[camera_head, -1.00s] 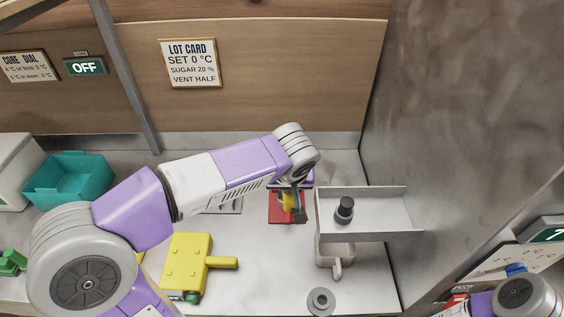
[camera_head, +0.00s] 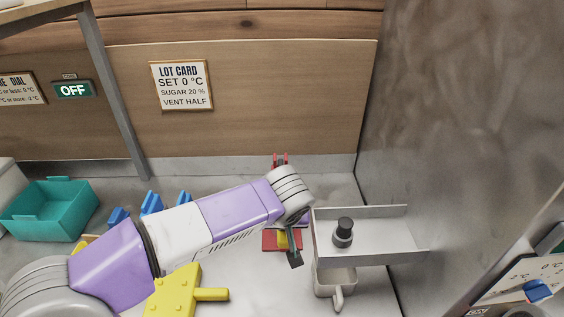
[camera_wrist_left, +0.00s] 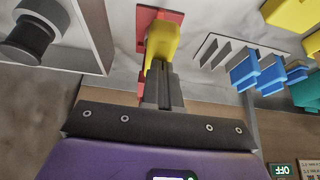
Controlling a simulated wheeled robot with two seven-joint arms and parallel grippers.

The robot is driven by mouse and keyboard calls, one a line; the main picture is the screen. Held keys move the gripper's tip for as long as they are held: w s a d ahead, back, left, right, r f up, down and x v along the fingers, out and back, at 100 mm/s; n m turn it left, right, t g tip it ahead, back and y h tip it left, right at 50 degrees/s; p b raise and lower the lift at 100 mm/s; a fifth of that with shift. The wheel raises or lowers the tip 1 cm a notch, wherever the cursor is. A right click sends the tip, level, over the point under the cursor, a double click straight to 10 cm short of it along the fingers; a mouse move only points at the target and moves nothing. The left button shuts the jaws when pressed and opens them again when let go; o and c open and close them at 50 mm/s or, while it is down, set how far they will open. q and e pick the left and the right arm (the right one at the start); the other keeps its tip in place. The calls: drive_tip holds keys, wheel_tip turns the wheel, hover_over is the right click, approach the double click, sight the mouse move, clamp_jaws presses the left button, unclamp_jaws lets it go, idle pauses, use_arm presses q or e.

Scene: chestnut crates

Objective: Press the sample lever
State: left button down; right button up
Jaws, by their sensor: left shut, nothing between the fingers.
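In the left wrist view the yellow lever (camera_wrist_left: 162,42) points toward me, in front of the red base (camera_wrist_left: 146,24). My left gripper (camera_head: 295,257) is shut and empty, with dark fingers pointing down beside the lever. In the left wrist view the fingertips (camera_wrist_left: 162,70) lie at or just under the lever's near end; I cannot tell whether they touch. My right gripper is out of view.
A grey tray (camera_head: 385,246) with a dark knob (camera_head: 343,233) stands right of the lever, above a white mug (camera_head: 335,284). A yellow block with a handle (camera_head: 175,295) is front left. Blue pieces (camera_head: 152,203) and a teal crate (camera_head: 52,211) are left. A wall bounds the right.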

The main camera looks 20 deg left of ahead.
use_arm(q)
drive_tip(key=shift+r, duration=0.1)
wheel_tip(320, 180, up, 4)
drive_tip(key=p, duration=0.3)
drive_tip(key=shift+r, duration=0.2)
drive_tip(key=s+p+v, duration=0.1)
drive_tip(key=p+v, duration=0.1)
drive_tip(key=v, duration=0.7)
drive_tip(key=shift+s+d, duration=0.2)
drive_tip(key=shift+d, duration=0.2)
drive_tip(key=shift+f, duration=0.1)
